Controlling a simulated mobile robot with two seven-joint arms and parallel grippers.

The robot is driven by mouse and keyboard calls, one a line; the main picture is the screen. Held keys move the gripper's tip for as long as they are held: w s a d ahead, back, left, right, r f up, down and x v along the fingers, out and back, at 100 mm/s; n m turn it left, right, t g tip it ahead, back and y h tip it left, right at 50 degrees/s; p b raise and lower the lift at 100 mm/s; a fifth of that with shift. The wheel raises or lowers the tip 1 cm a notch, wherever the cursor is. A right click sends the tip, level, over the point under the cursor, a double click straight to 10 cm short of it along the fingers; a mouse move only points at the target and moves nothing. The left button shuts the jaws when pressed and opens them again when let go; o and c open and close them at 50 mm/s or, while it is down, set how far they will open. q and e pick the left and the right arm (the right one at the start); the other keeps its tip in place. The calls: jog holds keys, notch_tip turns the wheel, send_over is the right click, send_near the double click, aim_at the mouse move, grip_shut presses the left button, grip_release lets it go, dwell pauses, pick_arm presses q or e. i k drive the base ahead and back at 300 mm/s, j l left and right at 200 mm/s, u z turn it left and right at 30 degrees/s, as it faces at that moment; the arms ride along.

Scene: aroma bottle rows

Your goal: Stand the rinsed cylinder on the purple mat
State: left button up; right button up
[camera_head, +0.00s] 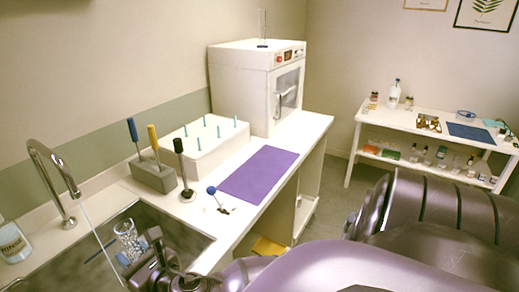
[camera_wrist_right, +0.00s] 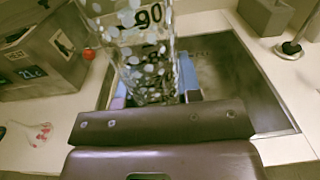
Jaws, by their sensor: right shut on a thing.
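The clear glass cylinder (camera_head: 127,240) is in the sink area, tilted in the head view. My right gripper (camera_head: 139,248) is shut on it, with blue finger pads on either side. In the right wrist view the cylinder (camera_wrist_right: 140,45) is covered in drops and has printed numbers; its lower end is partly hidden by the gripper (camera_wrist_right: 152,90). The purple mat (camera_head: 258,172) lies flat and bare on the counter, to the right of the sink and apart from the cylinder. My left gripper is not in view.
Water runs from the tap (camera_head: 65,190) into the sink (camera_head: 180,240). Beside the mat stand a black-handled stand (camera_head: 181,165), a blue-balled item (camera_head: 213,192), a grey tool block (camera_head: 153,177) and a white peg rack (camera_head: 205,145). Another glass cylinder (camera_head: 262,25) tops the white oven (camera_head: 240,75).

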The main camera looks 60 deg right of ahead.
aim_at(251, 181)
jog(key=l+z, duration=0.1)
jog(key=l, duration=1.6)
